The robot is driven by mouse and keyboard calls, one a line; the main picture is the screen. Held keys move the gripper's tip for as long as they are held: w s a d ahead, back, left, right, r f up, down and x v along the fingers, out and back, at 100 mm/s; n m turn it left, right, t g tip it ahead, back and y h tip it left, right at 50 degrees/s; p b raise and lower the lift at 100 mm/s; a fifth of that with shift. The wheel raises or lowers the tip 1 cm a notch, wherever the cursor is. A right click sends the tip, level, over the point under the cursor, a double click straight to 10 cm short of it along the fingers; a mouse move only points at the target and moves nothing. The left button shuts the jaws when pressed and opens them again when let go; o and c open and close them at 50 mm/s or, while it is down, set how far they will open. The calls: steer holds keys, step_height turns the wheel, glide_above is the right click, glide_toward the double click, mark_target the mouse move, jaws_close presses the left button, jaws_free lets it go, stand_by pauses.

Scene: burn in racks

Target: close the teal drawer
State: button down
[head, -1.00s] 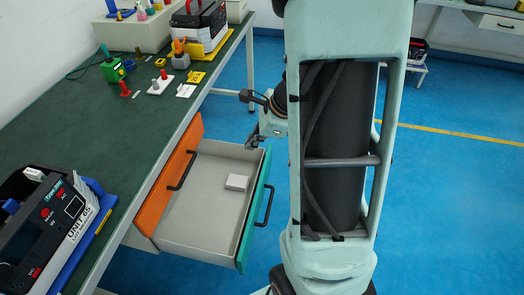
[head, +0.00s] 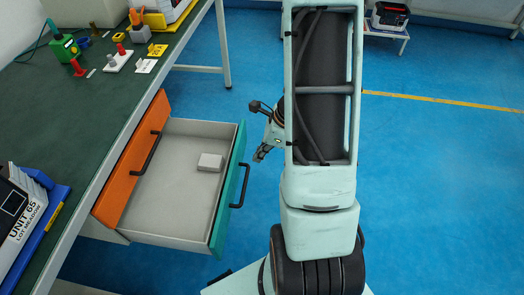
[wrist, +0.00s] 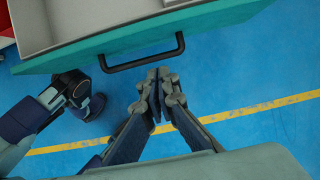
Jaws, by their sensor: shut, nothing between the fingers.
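The teal drawer (head: 232,190) is pulled far out from under the green-topped bench, its grey inside showing and a small white box (head: 210,162) lying in it. Its black bar handle (head: 241,187) is on the outer face of the teal front. In the wrist view the teal front (wrist: 130,40) and handle (wrist: 145,58) are at the top. My gripper (head: 261,154) is outside the drawer, to the right of the teal front. In the wrist view my gripper (wrist: 158,78) is shut and empty, just short of the handle and apart from it.
An orange drawer front (head: 134,165) with a black handle stands behind the teal drawer at the bench. The bench (head: 80,120) holds several small parts and a blue-trayed unit (head: 35,205). Blue floor to the right is mostly clear, with a yellow line (head: 430,98).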

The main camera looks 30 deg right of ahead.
mark_target(236, 169)
steer(key=w+a+f, duration=0.2)
steer(key=a+f+b, duration=0.1)
steer(key=a+f, duration=0.1)
steer(key=shift+w+f, duration=0.1)
steer(key=shift+w, duration=0.3)
steer(key=shift+w+a, duration=0.3)
steer(key=w+a+p, duration=0.4)
steer(key=w+a, duration=0.3)
steer(key=a, duration=0.3)
steer(key=w+a+p, duration=0.5)
steer(key=w+a, duration=0.2)
steer(key=a, duration=0.2)
steer(key=shift+w+a, duration=0.2)
steer(key=shift+a, duration=0.2)
